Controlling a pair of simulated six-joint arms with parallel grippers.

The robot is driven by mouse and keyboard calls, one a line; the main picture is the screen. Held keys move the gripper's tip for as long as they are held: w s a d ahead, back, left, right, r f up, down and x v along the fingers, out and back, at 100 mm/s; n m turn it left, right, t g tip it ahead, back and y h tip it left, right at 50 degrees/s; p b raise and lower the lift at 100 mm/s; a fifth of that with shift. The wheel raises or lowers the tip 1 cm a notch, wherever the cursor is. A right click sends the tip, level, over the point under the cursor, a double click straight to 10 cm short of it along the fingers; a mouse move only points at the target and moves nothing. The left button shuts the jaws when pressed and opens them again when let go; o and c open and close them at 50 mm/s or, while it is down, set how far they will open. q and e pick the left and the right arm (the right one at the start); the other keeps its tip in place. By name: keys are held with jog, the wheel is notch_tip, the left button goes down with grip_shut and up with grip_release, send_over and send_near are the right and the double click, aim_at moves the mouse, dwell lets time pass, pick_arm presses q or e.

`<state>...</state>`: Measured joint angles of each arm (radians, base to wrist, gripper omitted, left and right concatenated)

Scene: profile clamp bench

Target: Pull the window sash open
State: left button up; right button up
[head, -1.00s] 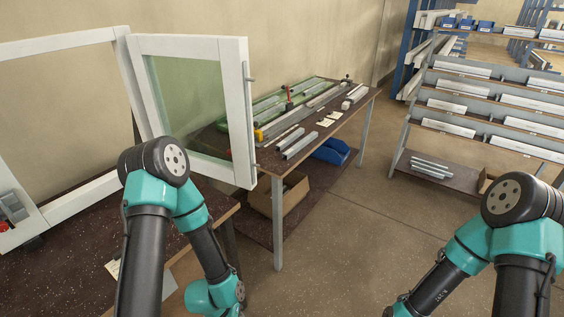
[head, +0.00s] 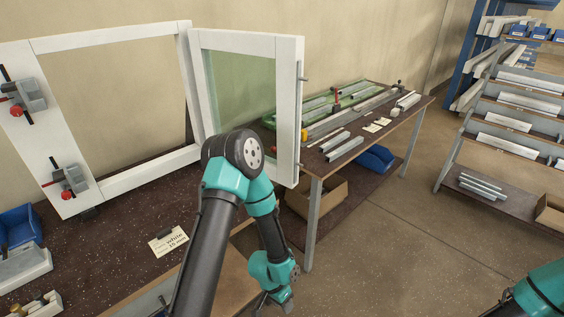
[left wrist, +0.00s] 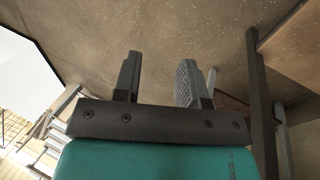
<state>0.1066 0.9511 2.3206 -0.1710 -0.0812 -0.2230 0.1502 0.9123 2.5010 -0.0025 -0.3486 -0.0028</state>
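The window sash (head: 289,110), a white frame with greenish glass, stands swung out from the white fixed window frame (head: 110,175) in the head view. A thin grey handle bar (head: 303,75) is on its free edge. My left arm covers its lower left part. My left gripper (head: 280,303) hangs low, below the sash and apart from it, at the bottom edge of the head view. In the left wrist view its two fingers (left wrist: 158,72) are spread with nothing between them. My right arm shows only at the bottom right corner; its gripper is out of view.
Red-knobbed clamps (head: 68,180) sit on the frame's left side. A bench (head: 372,140) with metal profiles stands behind the sash, a cardboard box (head: 318,195) and blue bin (head: 374,158) below. A shelf rack (head: 515,115) stands right. Floor between is clear.

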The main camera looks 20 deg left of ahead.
pick_arm(q)
jog(key=w+a+r+m+g+y, duration=0.1)
jog(key=w+r+m+y, duration=0.3)
jog(key=w+m, duration=0.75)
jog(key=w+a+r+m+g+y, duration=0.15)
jog(key=w+m+y, duration=0.5)
jog(key=w, duration=0.85)
jog(key=w+d+r+m+y, duration=0.1)
jog(key=w+r+m+y, duration=0.2)
jog(key=r, duration=1.1)
jog(key=w+d+r+m+y, duration=0.1)
jog(key=w+r+m+y, duration=0.2)
jog(key=r, duration=1.1)
jog(key=w+y, duration=0.3)
jog(key=w, duration=0.3)
jog(key=shift+r+t, duration=0.2)
jog(key=shift+t, duration=0.15)
jog(key=shift+a, duration=0.1)
